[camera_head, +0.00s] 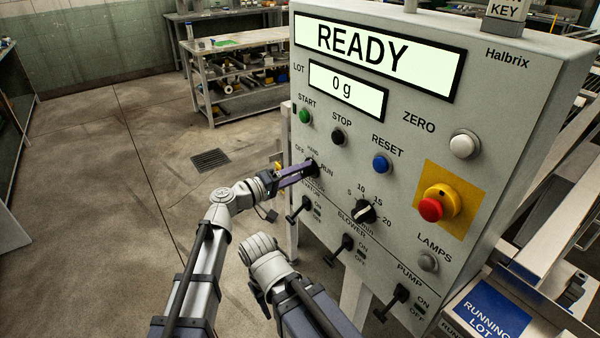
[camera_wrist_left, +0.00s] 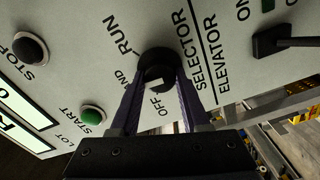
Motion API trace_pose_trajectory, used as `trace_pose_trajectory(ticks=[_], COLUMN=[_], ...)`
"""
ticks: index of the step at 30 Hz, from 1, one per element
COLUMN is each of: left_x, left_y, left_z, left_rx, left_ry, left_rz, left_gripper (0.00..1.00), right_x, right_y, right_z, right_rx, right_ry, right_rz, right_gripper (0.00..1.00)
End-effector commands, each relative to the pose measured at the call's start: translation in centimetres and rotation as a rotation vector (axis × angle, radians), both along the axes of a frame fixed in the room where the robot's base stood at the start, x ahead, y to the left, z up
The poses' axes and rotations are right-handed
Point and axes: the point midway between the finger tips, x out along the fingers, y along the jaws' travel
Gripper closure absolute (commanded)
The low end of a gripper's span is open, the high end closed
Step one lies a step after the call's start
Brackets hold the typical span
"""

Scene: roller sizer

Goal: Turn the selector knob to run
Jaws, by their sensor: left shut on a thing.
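The black selector knob (camera_head: 312,167) is on the grey control panel, with OFF, HAND and RUN lettered around it. My left gripper (camera_head: 298,174) reaches it from the left with its purple fingers. In the left wrist view, the fingers (camera_wrist_left: 158,92) close on both sides of the selector knob (camera_wrist_left: 157,65). A pale patch shows on the knob's lower part near OFF, but I cannot tell for sure which word the knob points to. My right arm (camera_head: 268,262) is folded low in front of the panel; its fingers are not clearly visible.
The panel shows READY (camera_head: 365,47) and 0 g (camera_head: 343,90). Green start (camera_head: 305,116), black stop (camera_head: 338,136) and blue reset (camera_head: 381,163) buttons sit above the knob.

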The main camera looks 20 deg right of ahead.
Motion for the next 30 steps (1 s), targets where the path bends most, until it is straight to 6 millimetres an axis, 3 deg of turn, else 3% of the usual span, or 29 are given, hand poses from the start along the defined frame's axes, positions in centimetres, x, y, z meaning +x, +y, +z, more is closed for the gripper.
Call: trace_pose_trajectory(ticks=[18, 30], left_x=[-0.15, -0.20], left_y=[0.00, -0.02], left_z=[-0.04, -0.05], left_rx=[0.201, 0.300], left_ry=[-0.545, -0.816], left_rz=[-0.002, -0.003], left_gripper=[1.00, 1.00], right_x=[0.00, 0.00], right_y=[0.00, 0.00], right_z=[0.03, 0.04], right_rx=[0.000, 0.000], right_ry=[0.000, 0.000], right_rz=[0.000, 0.000], right_gripper=[0.50, 0.50])
